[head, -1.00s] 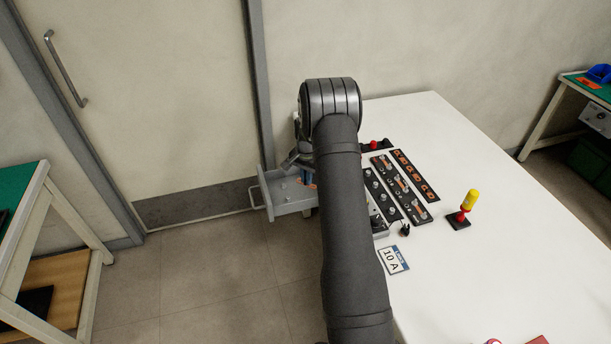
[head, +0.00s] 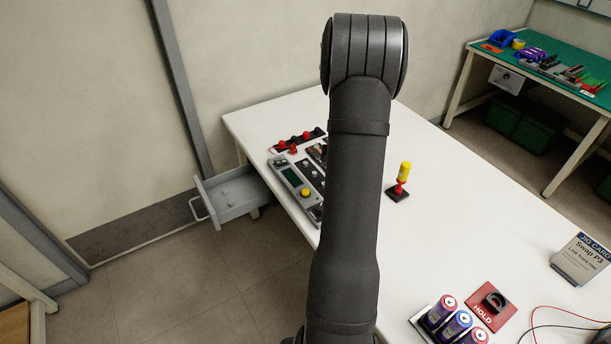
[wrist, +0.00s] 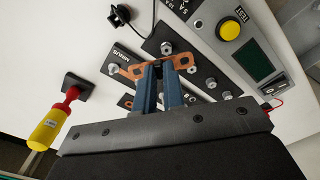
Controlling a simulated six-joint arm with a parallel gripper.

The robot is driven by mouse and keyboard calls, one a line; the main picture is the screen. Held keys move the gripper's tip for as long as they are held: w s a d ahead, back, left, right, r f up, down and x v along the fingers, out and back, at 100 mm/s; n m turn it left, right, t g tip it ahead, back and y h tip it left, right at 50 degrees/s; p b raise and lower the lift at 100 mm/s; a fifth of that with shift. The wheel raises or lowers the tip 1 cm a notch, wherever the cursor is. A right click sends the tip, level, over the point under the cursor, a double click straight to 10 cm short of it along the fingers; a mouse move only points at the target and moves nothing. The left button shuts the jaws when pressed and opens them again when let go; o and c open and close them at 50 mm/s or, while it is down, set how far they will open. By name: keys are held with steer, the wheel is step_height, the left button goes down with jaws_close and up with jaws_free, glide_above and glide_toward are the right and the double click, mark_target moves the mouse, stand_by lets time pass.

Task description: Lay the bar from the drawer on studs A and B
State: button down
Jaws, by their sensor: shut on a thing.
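In the wrist view, my gripper (wrist: 161,74) has its two blue fingers shut on a copper bar (wrist: 183,61). The bar's holed ends show on both sides of the fingers. It is over black stud strips with silver hex studs, including one stud (wrist: 168,46) near the bar and another (wrist: 210,83) to its right. I cannot tell which are A and B, or whether the bar touches any stud. In the head view my arm hides the gripper, the bar and part of the strips. The open grey drawer (head: 246,207) holds small silver pieces and no visible copper bar.
A yellow-and-red handled tool (wrist: 48,127) stands close to the strips. A grey tester with a screen and yellow button (head: 306,192) sits by the table edge. Batteries (head: 440,313), a red HOLD plate (head: 490,308) and a jig card (head: 583,260) are front right. The white table centre is clear.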

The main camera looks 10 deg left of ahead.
steer(key=w+d+m, duration=0.1)
steer(key=d+m, duration=0.1)
steer(key=d, duration=0.4)
steer(key=shift+w+a+f+m, duration=0.7)
steer(key=shift+w+a+m, duration=0.95)
steer(key=shift+w, duration=1.1)
steer(key=shift+w+a+f+m, duration=0.65)
steer(key=shift+w+a+m, duration=0.5)
steer(key=shift+w+a, duration=1.35)
steer(key=shift+w+a+f+m, duration=0.7)
steer(key=shift+w+a+m, duration=0.8)
steer(key=shift+w, duration=1.55)
steer(key=shift+a, duration=0.15)
steer(key=shift+f, duration=0.9)
steer(key=shift+f, duration=0.2)
steer(key=c, duration=1.4)
jaws_free()
steer(key=shift+c, duration=0.2)
steer(key=shift+r, duration=3)
